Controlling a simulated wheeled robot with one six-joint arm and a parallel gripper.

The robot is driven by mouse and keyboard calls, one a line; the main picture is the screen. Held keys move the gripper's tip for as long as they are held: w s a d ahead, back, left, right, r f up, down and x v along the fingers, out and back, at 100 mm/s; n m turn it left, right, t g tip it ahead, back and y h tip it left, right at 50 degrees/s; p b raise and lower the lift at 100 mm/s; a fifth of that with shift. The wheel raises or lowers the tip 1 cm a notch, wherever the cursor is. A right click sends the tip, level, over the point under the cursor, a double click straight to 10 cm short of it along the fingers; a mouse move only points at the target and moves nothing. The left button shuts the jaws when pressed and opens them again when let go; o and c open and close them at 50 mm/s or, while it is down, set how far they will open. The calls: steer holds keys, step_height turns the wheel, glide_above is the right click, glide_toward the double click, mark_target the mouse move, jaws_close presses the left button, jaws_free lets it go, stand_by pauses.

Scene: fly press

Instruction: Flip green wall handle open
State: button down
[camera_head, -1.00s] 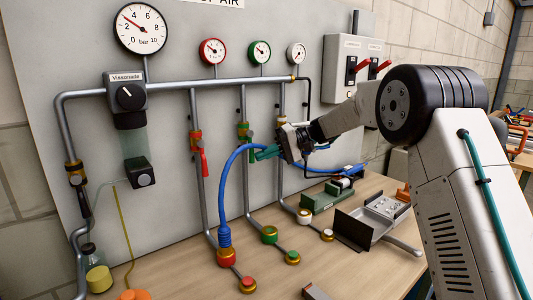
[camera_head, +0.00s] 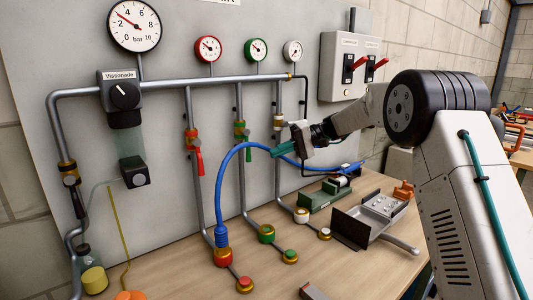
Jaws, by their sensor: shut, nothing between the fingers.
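The green wall valve (camera_head: 240,128) sits on the middle vertical pipe, under the green-rimmed gauge. My gripper (camera_head: 276,152), with teal fingers, is shut and empty. It is to the right of the green handle and a little lower in the picture, with a visible gap between them. The blue hose (camera_head: 228,172) arches past the fingertips; I cannot tell whether it touches them.
A red-handled valve (camera_head: 197,150) is on the pipe to the left, and another valve (camera_head: 278,122) on the pipe to the right. A switch box (camera_head: 345,80) with red levers hangs at upper right. The workbench (camera_head: 190,270) below carries couplings and a metal tray (camera_head: 370,222).

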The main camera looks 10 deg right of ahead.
steer(key=w+d, duration=0.1)
steer(key=d, duration=0.7)
steer(key=shift+w, duration=0.15)
step_height(320, 180, down, 6)
steer(key=s+d+m+h, duration=0.1)
steer(key=s+m+h, duration=0.1)
steer(key=s+m, duration=0.1)
steer(key=s+d+r+t+h, duration=0.1)
steer(key=s+h, duration=0.5)
steer(key=s, duration=1.8)
steer(key=s+d+r+t+h, duration=0.1)
steer(key=s+d+h, duration=0.3)
steer(key=s, duration=2)
steer(key=shift+r+t+h, duration=0.3)
steer(key=shift+t+h, duration=0.4)
steer(key=shift+h, duration=0.3)
